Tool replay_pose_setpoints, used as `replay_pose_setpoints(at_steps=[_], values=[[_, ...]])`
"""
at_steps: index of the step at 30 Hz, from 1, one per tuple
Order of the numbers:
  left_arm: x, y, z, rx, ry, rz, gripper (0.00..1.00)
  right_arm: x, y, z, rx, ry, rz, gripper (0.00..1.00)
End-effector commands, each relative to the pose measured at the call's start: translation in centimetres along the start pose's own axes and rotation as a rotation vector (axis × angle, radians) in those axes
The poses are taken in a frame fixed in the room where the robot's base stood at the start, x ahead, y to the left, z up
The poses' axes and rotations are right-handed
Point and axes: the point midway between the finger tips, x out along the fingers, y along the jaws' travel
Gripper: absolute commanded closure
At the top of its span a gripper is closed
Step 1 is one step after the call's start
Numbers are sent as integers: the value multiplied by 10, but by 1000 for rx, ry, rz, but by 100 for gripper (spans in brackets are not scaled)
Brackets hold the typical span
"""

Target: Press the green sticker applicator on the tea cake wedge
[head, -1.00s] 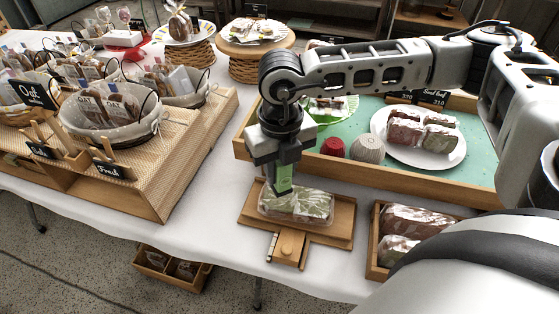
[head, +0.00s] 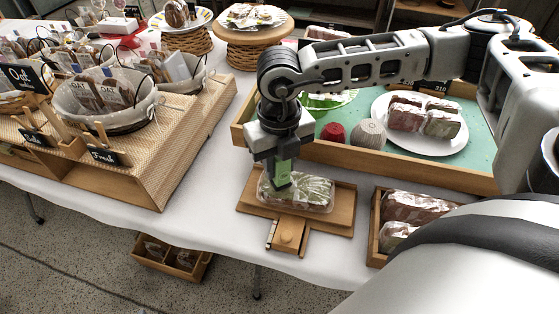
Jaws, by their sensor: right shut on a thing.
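The tea cake wedge (head: 312,192) lies in clear wrapping on a wooden board (head: 343,212) near the front of the table. My right gripper (head: 281,165) points down, shut on the green sticker applicator (head: 282,177). The applicator's lower end is at the left part of the wrapped wedge; I cannot tell whether it touches the wrapping. The gripper and applicator hide part of the wedge's left end. My left gripper is not in view.
A wooden tray with a green base (head: 480,165) stands behind, holding a white plate (head: 450,147) of wrapped cakes, a red item (head: 333,132) and a beige one (head: 369,134). A wooden box (head: 376,240) of wrapped cakes is at right. Baskets (head: 105,122) stand at left.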

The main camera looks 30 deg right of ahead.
Motion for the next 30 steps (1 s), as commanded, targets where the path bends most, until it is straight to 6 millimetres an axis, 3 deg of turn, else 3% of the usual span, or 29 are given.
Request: replay_pose_setpoints(at_steps=[30], values=[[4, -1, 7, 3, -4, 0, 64, 7, 0, 0, 0, 1, 0, 93]])
